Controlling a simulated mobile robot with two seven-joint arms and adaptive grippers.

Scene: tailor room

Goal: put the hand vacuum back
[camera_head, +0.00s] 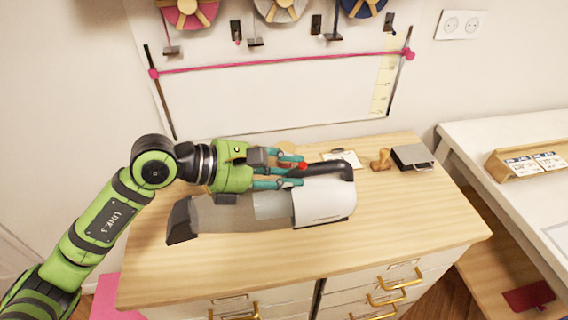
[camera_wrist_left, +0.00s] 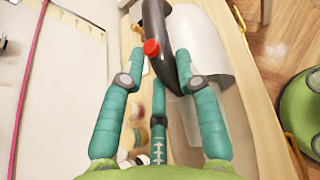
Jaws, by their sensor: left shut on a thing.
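The hand vacuum (camera_head: 318,203) has a white and grey body, a dark nozzle at its left end and a black handle (camera_head: 328,168) with a red button. It lies lengthwise over the wooden top of the drawer cabinet; I cannot tell whether it touches the top. My left gripper (camera_head: 298,170) reaches in from the left and is shut on the handle. In the left wrist view the teal fingers (camera_wrist_left: 165,85) sit around the black handle (camera_wrist_left: 158,40), beside the red button. My right gripper is not in view.
The cabinet top (camera_head: 410,225) is clear at its front and right. A wooden stamp (camera_head: 381,159), a dark grey box (camera_head: 412,157) and a card (camera_head: 343,158) lie along the back. Spools hang on the wall above. A white table (camera_head: 520,130) stands at the right.

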